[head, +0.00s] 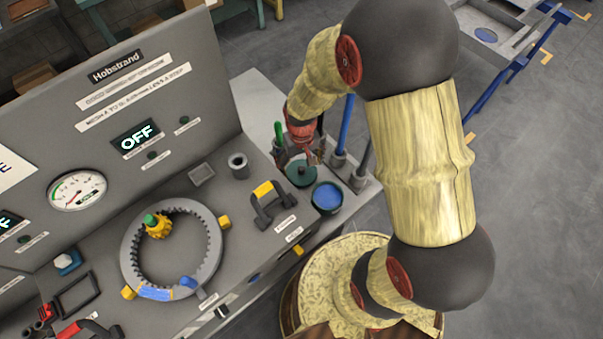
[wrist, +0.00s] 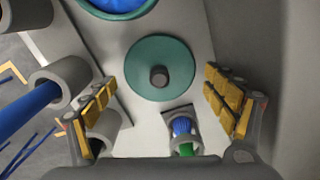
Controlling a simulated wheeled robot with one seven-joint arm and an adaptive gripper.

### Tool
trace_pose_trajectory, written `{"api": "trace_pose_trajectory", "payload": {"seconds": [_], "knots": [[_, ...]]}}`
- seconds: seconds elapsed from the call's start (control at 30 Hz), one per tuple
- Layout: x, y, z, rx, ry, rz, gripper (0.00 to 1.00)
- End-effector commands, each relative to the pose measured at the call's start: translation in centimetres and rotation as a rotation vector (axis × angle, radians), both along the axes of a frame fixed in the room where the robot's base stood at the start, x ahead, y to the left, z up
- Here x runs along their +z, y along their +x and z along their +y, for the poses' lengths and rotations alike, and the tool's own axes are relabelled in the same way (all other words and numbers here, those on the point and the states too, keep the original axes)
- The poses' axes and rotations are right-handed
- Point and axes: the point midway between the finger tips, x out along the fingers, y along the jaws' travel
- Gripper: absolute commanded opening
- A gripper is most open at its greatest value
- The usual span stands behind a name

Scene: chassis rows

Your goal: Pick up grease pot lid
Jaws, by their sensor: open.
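The grease pot lid (wrist: 152,80) is a round, dark green disc with a dark knob in its middle. It lies flat on the grey bench and also shows in the head view (head: 301,176), partly hidden by my gripper (head: 300,152). In the wrist view my gripper (wrist: 163,98) is open, with yellow-padded fingers wide apart on either side of the knob's line. It holds nothing. The knob is ahead of the fingertips, slightly above their midpoint in the picture. The open grease pot (head: 327,210) with blue contents stands beside the lid.
Grey holders (wrist: 62,80) with a blue-handled tool stand left of the lid in the wrist view. A brush (wrist: 183,135) in a holder is close below the lid. A yellow-topped black handle (head: 268,203) and a toothed ring (head: 133,250) lie farther left on the bench.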

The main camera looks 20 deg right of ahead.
Motion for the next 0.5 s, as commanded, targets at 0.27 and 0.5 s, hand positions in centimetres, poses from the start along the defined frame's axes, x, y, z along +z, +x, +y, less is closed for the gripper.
{"api": "trace_pose_trajectory", "payload": {"seconds": [0.27, 0.5], "knots": [[-2.01, 0.03, -0.02, 0.0, 0.0, -0.001, 0.85], [-1.97, 0.01, -0.02, 0.0, 0.0, -0.001, 0.77]]}}
